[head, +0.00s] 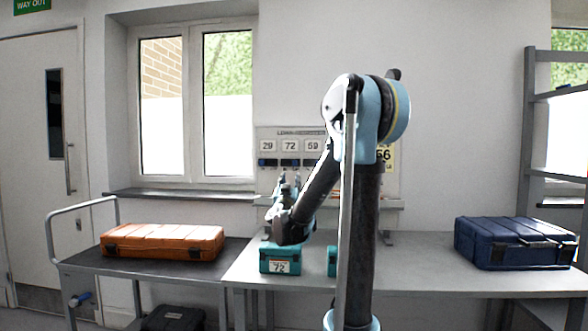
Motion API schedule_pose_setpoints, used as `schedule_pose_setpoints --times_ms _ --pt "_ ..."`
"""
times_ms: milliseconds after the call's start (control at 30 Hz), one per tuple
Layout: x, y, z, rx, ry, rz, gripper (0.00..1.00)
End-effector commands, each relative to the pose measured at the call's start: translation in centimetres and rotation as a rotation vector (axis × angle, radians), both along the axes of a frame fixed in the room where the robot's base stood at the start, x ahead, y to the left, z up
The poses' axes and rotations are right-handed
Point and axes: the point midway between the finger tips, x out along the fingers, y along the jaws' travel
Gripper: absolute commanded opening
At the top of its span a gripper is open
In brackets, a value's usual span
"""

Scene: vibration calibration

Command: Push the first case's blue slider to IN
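A pale panel (292,133) on the back wall bears number plates that seem to read 29, 72 and 69. Below them are a left blue slider (267,162), a middle slider (290,162) and a right slider (308,162); their settings are too small to read. A teal case (280,254) labelled 72 stands on the bench below. A second teal case (332,261) is mostly hidden behind my arm. My gripper (287,184) is in front of the panel's lower part, below the middle slider in the picture. Its fingers are too small to read, and contact cannot be told.
An orange case (163,241) lies on a dark-topped cart (82,261) at left. A dark blue case (513,243) is on the grey bench (425,274) at right. Bench between my arm and the blue case is clear. A yellow sign (385,157) is partly hidden by my arm.

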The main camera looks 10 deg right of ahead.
Motion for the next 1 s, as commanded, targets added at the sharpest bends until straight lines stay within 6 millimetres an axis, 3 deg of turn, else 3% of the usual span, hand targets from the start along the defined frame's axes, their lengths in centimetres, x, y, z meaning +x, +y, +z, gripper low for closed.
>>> schedule_pose_setpoints --times_ms 700,1000 --pt "11.0 -2.9 4.8 0.0 0.0 0.0 0.38" --pt "12.9 -3.5 5.6 -0.001 0.0 0.001 0.38"
